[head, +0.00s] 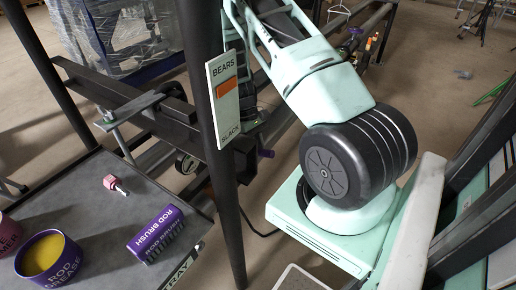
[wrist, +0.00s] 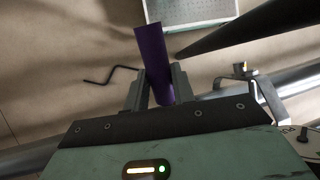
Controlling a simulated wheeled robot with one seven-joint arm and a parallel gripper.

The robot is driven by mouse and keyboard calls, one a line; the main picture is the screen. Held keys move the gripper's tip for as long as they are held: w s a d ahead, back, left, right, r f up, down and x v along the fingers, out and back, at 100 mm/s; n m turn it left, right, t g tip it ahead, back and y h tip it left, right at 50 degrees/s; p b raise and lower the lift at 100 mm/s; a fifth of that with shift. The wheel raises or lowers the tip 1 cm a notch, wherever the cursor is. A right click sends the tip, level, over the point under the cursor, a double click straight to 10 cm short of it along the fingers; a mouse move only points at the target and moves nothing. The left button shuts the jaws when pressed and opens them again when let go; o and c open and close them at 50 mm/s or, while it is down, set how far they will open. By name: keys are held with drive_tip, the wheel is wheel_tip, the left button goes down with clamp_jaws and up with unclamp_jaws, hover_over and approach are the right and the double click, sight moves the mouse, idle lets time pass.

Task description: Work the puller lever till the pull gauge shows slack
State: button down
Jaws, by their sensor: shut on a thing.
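In the wrist view my gripper (wrist: 158,88) is shut on a purple handle, the puller lever (wrist: 152,50), which sticks out beyond the fingertips and leans slightly. In the head view my fingers are hidden behind the gauge and post; a small purple end (head: 266,153) shows there, and I cannot tell if it is the same lever. The pull gauge (head: 238,120) is a tilted white plate with BEARS at its top and SLACK at its bottom. Its orange marker (head: 226,87) sits a little above the middle, nearer BEARS.
A dark upright post (head: 205,100) stands just left of the gauge. A grey tray (head: 85,190) holds a purple rod brush (head: 154,234), a rod grease tub (head: 48,262) and a small pink item (head: 115,184). A bent dark rod (wrist: 112,74) lies on the floor.

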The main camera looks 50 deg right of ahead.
drive_tip(key=c, duration=1.2)
unclamp_jaws()
drive_tip(key=shift+o, duration=0.2)
drive_tip(key=b+v, duration=0.1)
drive_tip(key=v, duration=1.6)
drive_tip(key=shift+w, duration=0.2)
drive_tip(key=shift+d, duration=0.1)
